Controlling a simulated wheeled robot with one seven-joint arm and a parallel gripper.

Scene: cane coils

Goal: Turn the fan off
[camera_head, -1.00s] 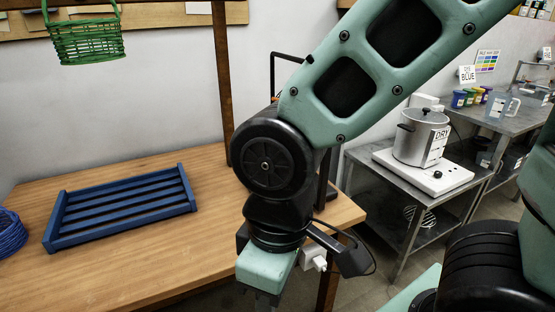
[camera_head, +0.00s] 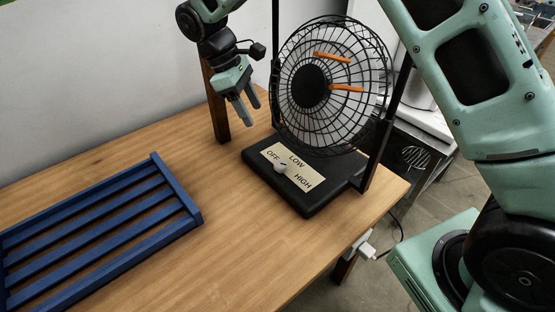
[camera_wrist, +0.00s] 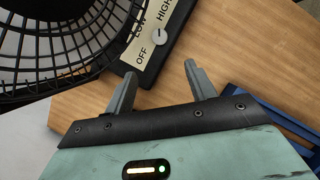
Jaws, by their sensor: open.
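The black wire-cage fan (camera_head: 310,85) stands on a black base at the table's right end; part of its cage shows in the wrist view (camera_wrist: 60,45). Two orange strips (camera_head: 345,88) stick straight out from its grille. The base has a pale plate (camera_head: 302,172) marked OFF, LOW and HIGH with a small whitish knob (camera_head: 281,167), also in the wrist view (camera_wrist: 158,37). I cannot tell clearly which mark the knob points at. My gripper (camera_head: 252,113) is open and empty, left of the fan and above the table. In the wrist view, the knob is beyond its fingertips (camera_wrist: 160,70).
A blue slatted rack (camera_head: 100,225) lies on the wooden table (camera_head: 235,235) to the left. Dark posts stand beside the fan. A white plug (camera_head: 366,250) with a cable is at the table's right edge. The tabletop between rack and fan base is clear.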

